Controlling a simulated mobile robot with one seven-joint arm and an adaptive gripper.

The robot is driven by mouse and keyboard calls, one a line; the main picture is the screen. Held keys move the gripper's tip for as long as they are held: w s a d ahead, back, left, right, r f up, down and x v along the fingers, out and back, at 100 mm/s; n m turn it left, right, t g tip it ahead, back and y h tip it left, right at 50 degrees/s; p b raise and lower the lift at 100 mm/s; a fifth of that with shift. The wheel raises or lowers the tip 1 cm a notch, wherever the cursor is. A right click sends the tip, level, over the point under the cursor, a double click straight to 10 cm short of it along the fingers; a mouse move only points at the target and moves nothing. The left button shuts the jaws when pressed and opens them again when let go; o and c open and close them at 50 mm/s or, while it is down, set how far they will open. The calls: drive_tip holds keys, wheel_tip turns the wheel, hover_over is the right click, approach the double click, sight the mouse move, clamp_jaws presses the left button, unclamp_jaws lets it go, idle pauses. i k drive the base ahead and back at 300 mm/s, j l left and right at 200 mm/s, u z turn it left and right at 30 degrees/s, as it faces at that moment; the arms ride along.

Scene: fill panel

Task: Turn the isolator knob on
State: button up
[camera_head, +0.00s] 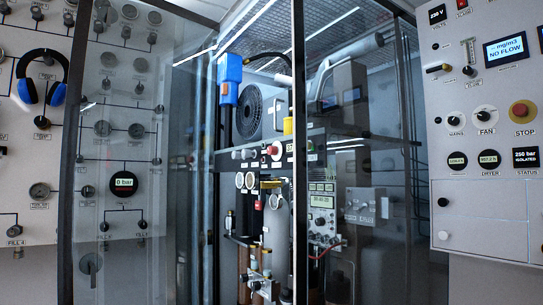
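No knob in the head view carries a label that I can read as isolator. On the grey right-hand panel (490,210) there is a small round mains knob (454,119), its label tiny. Right of it is a larger black fan knob (485,115) with a light pointer. A red stop button (521,110) sits on a yellow base at the far right. Below it, a black status display (525,157) reads 250 bar, ISOLATED. A blue screen (506,50) above reads NO FLOW. My gripper is not in view.
A glass-walled cabinet (298,150) with dark frame posts stands in the middle, holding a compressor with a black fan grille (250,112). A gauge panel on the left carries a 0 bar display (124,183) and blue headphones (58,93). No free floor shows.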

sight(272, 150)
drive_tip(key=i+j+z, duration=0.2)
drive_tip(key=i+j, duration=0.2)
drive_tip(key=i+j+z, duration=0.15)
drive_tip(key=i+j, duration=0.2)
drive_tip(key=j, duration=0.25)
